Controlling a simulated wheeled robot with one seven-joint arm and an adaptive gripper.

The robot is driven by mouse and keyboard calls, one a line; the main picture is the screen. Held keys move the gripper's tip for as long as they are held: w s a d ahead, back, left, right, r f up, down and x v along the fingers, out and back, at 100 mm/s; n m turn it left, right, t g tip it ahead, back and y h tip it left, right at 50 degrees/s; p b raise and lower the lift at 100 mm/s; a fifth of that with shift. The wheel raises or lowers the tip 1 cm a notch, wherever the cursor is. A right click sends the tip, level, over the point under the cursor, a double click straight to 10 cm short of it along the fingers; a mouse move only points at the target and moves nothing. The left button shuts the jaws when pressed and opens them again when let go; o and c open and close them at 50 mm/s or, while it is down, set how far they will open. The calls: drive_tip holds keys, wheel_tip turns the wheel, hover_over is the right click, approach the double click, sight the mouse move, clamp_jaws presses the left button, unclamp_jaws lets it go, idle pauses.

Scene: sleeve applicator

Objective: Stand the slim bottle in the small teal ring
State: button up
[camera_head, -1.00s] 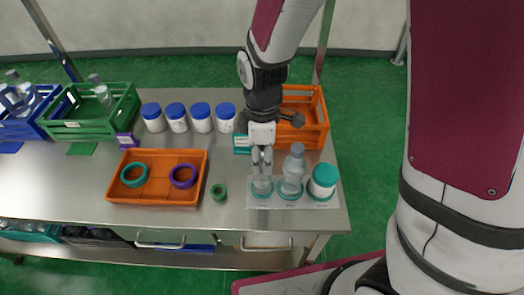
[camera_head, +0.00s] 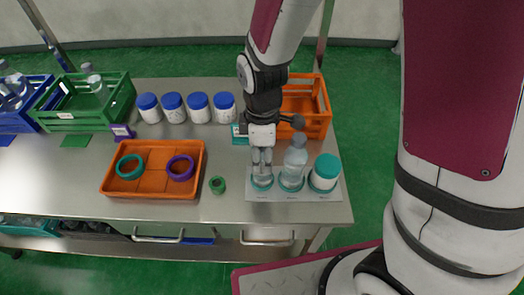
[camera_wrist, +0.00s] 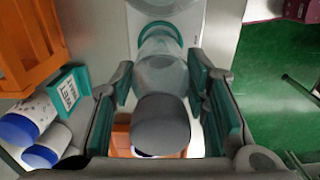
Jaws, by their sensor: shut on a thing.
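The slim bottle (camera_head: 262,173) is clear and stands about upright, held from above by my gripper (camera_head: 262,161). In the wrist view its clear body (camera_wrist: 160,74) and grey cap (camera_wrist: 160,125) lie between the two teal-padded fingers. The small teal ring (camera_head: 262,185) is at the left of a pale mat (camera_head: 288,195). The bottle's lower end is at this ring; the ring's arc shows beyond the bottle in the wrist view (camera_wrist: 160,28). I cannot tell whether the base rests fully down inside it.
Close right on the mat are a larger clear bottle (camera_head: 294,160) in a teal ring and a teal-lidded jar (camera_head: 325,172). A green ring (camera_head: 217,185) and orange tray (camera_head: 153,192) lie left. Blue-lidded jars (camera_head: 198,109) and an orange crate (camera_head: 315,129) stand behind.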

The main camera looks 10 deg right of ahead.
drive_tip(key=shift+f, duration=0.1)
drive_tip(key=o, duration=1.9)
drive_tip(key=shift+o, duration=0.2)
drive_tip(key=shift+r+p, duration=2.35)
drive_tip(key=shift+r, duration=2.15)
